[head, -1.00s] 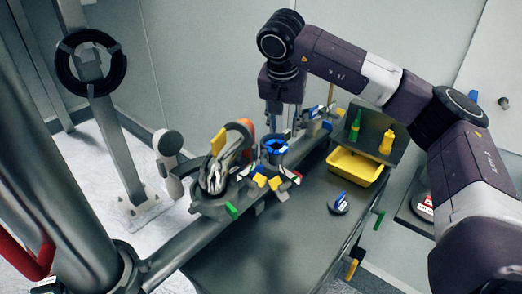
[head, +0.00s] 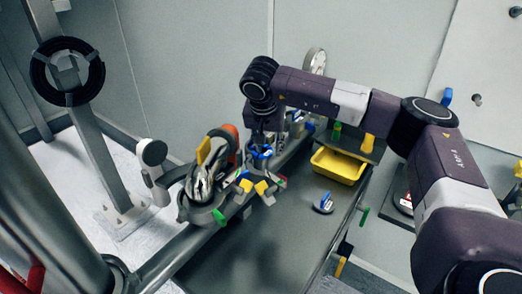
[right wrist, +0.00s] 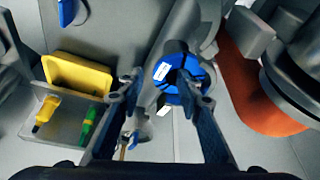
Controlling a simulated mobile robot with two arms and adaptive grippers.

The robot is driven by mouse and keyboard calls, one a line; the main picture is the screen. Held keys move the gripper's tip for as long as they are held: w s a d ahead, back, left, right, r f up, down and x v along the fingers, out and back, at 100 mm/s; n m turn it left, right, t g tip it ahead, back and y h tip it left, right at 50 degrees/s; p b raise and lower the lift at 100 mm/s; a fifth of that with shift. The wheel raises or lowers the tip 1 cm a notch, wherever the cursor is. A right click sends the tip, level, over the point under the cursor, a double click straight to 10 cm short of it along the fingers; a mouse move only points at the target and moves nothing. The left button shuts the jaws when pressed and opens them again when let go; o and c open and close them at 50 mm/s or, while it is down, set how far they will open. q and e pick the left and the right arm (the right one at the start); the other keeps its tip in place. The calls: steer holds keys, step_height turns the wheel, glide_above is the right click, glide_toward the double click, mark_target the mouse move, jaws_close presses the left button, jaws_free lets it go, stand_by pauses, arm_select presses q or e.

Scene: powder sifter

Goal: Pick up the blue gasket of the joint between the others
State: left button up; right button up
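A blue ring-like part, which looks like the gasket (head: 262,152), sits at the joint in the middle of the machine in the head view. In the right wrist view the blue gasket (right wrist: 182,76) with a white label shows close to the right-hand finger. My right gripper (right wrist: 163,92) is open, its two fingers apart, with the gasket near the right finger and partly behind it. In the head view my right gripper (head: 261,135) points down just above the gasket. I cannot tell whether a finger touches it. My left gripper is not in view.
A blue-handled part (head: 324,203) lies on the dark table (head: 250,245). A silver housing with an orange part (head: 207,178) stands left of the joint. The table front is clear.

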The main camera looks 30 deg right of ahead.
jaws_close()
